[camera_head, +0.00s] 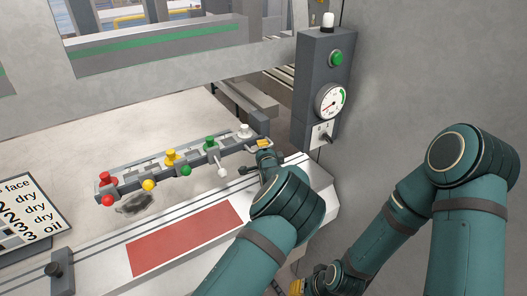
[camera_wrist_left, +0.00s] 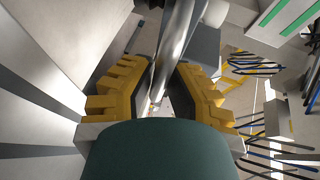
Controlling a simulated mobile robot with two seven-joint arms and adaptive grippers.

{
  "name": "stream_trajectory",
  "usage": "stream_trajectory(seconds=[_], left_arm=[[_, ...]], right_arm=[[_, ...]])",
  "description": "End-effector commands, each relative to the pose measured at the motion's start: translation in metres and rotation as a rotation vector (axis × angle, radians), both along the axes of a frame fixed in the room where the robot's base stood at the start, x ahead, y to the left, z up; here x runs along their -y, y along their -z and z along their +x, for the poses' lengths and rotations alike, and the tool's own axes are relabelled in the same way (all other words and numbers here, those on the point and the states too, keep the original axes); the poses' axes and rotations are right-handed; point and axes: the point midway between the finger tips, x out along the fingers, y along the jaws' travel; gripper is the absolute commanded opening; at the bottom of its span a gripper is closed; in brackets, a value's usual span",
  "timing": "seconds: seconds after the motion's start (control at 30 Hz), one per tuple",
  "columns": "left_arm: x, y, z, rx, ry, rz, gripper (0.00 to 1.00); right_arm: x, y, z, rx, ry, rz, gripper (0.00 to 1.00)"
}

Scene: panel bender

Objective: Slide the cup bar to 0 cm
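The cup bar (camera_head: 185,160) is a long grey rail with red, yellow, green and white knobs, lying slantwise on the machine bed in the head view. My left gripper (camera_head: 264,143) is at its right end, beside the white knob (camera_head: 244,131). In the left wrist view the yellow fingers of my left gripper (camera_wrist_left: 163,80) stand close on both sides of a shiny metal rod (camera_wrist_left: 178,45), and the dark pads appear to touch it. Which part the rod belongs to is unclear. My right gripper (camera_head: 297,287) is at the bottom edge, mostly hidden. No position scale is readable.
A grey control post (camera_head: 313,85) with a green button and a dial gauge (camera_head: 330,101) stands right of the bar. A red strip (camera_head: 185,240) lies on the front ledge. A sign (camera_head: 30,215) stands at left. The pale bed behind the bar is clear.

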Motion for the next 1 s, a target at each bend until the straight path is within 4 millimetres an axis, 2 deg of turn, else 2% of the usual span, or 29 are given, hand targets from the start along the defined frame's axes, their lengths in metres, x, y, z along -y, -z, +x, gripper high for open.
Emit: stream_trajectory(seconds=[0.03,0.07,0.37,0.53,0.67,1.0], left_arm=[[0.001,0.000,0.000,0.000,0.002,0.000,0.34],[0.001,0.000,0.000,0.000,0.002,0.000,0.43],[0.001,0.000,0.000,0.000,0.001,0.000,0.43],[0.002,-0.002,-0.009,-0.001,0.000,0.001,0.43],[0.006,-0.005,-0.025,-0.001,0.001,0.001,0.43],[0.018,-0.018,-0.086,0.000,0.003,0.000,0.43]], right_arm=[[0.000,0.000,0.000,0.000,0.000,0.000,0.39],[0.000,0.000,0.000,0.000,0.000,0.000,0.39],[0.000,0.000,0.000,-0.001,-0.001,0.000,0.39],[0.000,0.000,0.000,-0.001,-0.001,0.000,0.39],[0.000,0.000,0.000,0.000,-0.001,0.000,0.39],[0.000,0.000,0.000,-0.001,-0.001,0.000,0.39]])
